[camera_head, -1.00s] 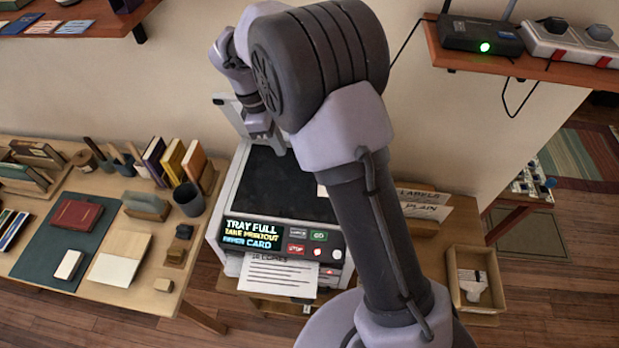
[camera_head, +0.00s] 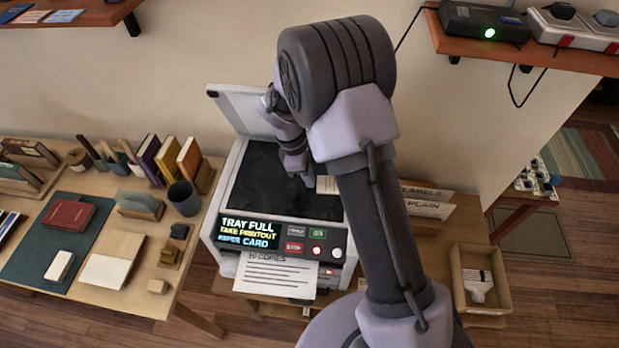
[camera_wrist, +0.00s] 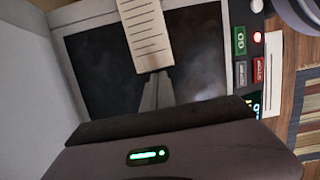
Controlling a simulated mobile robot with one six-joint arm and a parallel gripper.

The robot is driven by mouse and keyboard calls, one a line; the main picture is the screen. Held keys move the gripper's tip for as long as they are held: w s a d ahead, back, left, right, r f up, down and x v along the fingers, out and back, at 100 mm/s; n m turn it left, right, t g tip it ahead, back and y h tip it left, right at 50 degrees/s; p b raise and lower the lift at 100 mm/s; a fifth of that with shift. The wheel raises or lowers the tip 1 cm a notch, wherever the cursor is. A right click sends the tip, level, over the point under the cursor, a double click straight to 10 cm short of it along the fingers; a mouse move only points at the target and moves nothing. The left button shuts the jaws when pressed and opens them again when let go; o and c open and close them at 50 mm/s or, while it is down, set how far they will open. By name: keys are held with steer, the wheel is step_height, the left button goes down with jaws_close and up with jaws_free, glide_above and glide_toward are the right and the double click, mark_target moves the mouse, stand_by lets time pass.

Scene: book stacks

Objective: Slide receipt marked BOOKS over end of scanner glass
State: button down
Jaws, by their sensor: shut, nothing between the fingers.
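The scanner glass (camera_head: 262,185) is a dark panel on top of the pale copier, with its lid (camera_head: 240,108) raised. A pale receipt (camera_head: 327,185) lies at the right end of the glass, mostly hidden behind my arm. In the wrist view the receipt (camera_wrist: 143,30) shows printed lines and reaches over the dark glass (camera_wrist: 198,52); no BOOKS mark is legible. My gripper (camera_head: 307,182) is low over the glass, beside the receipt. In the wrist view my gripper (camera_wrist: 154,76) is shut and empty, its tips at the receipt's near end. I cannot tell whether they touch.
The copier's front panel (camera_head: 252,230) reads TRAY FULL, and a printed sheet (camera_head: 275,275) sticks out below. A desk with books and a cup (camera_head: 184,198) stands left. A wooden tray (camera_head: 505,292) is at right. A shelf (camera_head: 575,62) hangs upper right.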

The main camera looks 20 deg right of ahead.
stand_by(0.3)
steer(key=shift+s+d+p, duration=0.2)
steer(key=shift+s+d, duration=0.1)
steer(key=shift+d, duration=0.45)
steer(key=shift+s+d+p, duration=0.15)
steer(key=shift+s+d, duration=0.1)
steer(key=shift+d, duration=0.5)
steer(key=shift+a, duration=0.1)
